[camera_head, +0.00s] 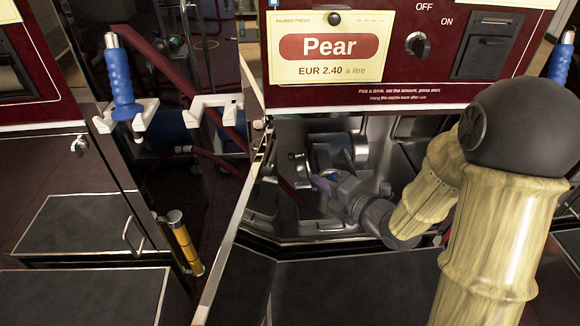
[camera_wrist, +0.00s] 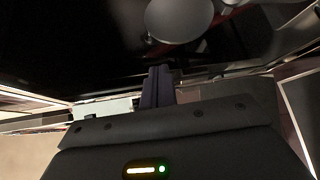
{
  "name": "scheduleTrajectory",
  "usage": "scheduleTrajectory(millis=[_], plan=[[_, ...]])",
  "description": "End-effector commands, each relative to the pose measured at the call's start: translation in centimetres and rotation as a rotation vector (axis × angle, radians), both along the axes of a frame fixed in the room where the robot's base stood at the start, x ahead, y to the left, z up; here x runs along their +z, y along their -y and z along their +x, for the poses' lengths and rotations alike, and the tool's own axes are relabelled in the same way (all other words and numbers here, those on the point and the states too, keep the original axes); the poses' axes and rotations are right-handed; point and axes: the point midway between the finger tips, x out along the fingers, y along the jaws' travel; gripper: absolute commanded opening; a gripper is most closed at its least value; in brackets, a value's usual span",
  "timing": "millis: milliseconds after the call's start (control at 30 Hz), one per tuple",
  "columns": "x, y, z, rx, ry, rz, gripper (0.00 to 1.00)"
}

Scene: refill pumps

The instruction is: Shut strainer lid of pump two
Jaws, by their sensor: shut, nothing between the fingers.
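My gripper (camera_head: 322,183) reaches into the open lower cabinet of the Pear pump (camera_head: 390,60). Its two purple-grey fingers (camera_wrist: 158,80) are together in the wrist view, with nothing seen between them. A dark grey round-edged part (camera_head: 291,168), perhaps the strainer lid, stands inside the cabinet just left of the fingertips. In the wrist view a pale grey rounded part (camera_wrist: 180,18) lies beyond the fingertips, with a visible gap in the picture. I cannot tell for sure which of these is the lid, nor whether the fingers touch it. My arm hides the cabinet's right side.
The open cabinet door (camera_head: 235,225) stands at the left of the opening. A white nozzle holder (camera_head: 215,103) juts out above it. The cabinet's front sill (camera_head: 330,249) runs under my wrist.

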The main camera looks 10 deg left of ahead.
Motion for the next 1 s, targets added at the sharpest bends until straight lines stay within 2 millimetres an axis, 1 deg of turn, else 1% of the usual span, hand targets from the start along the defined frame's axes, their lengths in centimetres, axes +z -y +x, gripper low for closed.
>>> scheduleTrajectory(millis=[100,333,533,667,1000], plan=[[0.3,-0.4,-0.3,0.029,0.040,0.003,0.00],[0.3,-0.4,-0.2,0.027,0.040,0.002,0.00],[0.1,-1.0,0.3,0.027,0.041,0.003,0.00],[-0.2,-2.4,1.2,0.030,0.041,0.004,0.00],[-1.2,-6.8,4.7,0.027,0.039,0.003,0.00]])
